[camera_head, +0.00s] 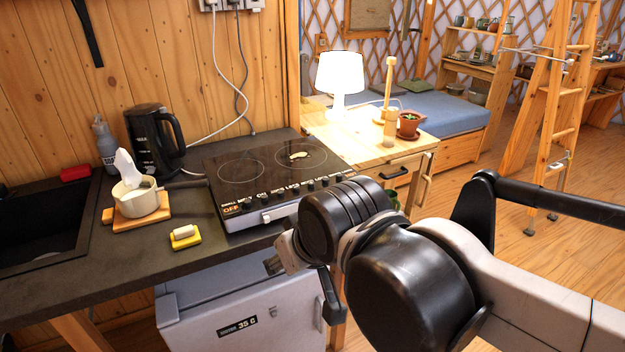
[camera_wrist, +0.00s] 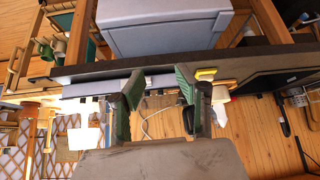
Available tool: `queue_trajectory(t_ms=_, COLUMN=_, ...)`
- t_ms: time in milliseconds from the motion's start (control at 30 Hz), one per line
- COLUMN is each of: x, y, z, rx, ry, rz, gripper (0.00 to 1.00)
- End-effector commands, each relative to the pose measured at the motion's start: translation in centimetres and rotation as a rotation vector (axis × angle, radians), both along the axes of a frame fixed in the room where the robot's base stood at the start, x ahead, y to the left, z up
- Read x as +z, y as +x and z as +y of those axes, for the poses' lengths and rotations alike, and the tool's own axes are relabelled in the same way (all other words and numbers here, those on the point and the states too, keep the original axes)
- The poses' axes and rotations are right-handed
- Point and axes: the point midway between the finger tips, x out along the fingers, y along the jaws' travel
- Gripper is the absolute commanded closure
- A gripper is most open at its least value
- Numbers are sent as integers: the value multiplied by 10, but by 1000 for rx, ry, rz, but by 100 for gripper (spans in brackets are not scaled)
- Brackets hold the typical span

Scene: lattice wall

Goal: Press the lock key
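The black cooktop (camera_head: 270,172) sits on the dark counter with two ring burners. A row of small white key labels (camera_head: 290,190) runs along its front edge. OFF shows at the left end; the others are too small to read surely, so I cannot single out the lock key. My gripper (camera_head: 303,290) is in front of the counter edge, below and right of the cooktop's front, apart from the keys. In the wrist view my gripper (camera_wrist: 158,76) is open, with two green-padded fingers spread and nothing between them. The key labels are not readable there.
A yellow dish with a white block (camera_head: 185,236) and a white pot (camera_head: 138,198) on a board stand left of the cooktop. A grey cooler (camera_head: 240,305) stands under the counter. A wooden side table (camera_head: 375,150) with a lit lamp (camera_head: 340,78) is at right.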

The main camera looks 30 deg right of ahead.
Motion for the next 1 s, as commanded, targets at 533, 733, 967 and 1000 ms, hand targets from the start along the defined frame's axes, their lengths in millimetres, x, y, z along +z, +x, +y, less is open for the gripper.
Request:
queue_trajectory(t_ms=533, x=0, y=0, z=0, rx=0, ry=0, rz=0, gripper=100)
queue_trajectory(t_ms=733, x=0, y=0, z=0, rx=0, ry=0, rz=0, gripper=100)
queue_trajectory(t_ms=967, x=0, y=0, z=0, rx=0, ry=0, rz=0, gripper=100)
queue_trajectory(t_ms=1000, x=0, y=0, z=0, rx=0, ry=0, rz=0, gripper=100)
